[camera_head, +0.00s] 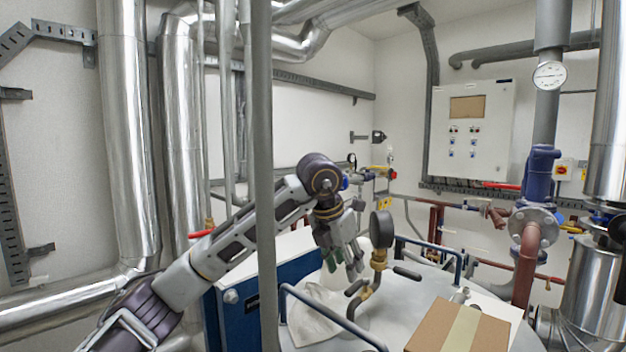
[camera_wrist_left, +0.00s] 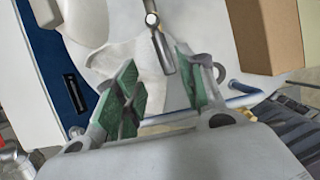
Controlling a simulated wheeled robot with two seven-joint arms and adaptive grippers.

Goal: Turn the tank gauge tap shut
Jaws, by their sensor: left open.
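The tank gauge (camera_head: 381,229) is a dark round dial seen from its back or side, standing on a brass tap fitting (camera_head: 378,262) above the pale tank top. Dark grey bars stick out at the fitting, one at lower left (camera_head: 355,288) and one at right (camera_head: 407,273). My left gripper (camera_head: 352,262) hangs fingers-down just left of the gauge, apart from it as far as I can tell. In the left wrist view the green-padded fingers (camera_wrist_left: 160,92) are spread, and a grey bar (camera_wrist_left: 161,50) with a round end lies beyond and between them; its exact part is unclear.
A cardboard box (camera_head: 459,327) sits on the tank at the front right. Blue rails (camera_head: 330,315) edge the tank top. A white crumpled cloth (camera_head: 312,325) lies by the blue-sided unit (camera_head: 265,300). A vertical grey pipe (camera_head: 264,160) crosses before my left arm.

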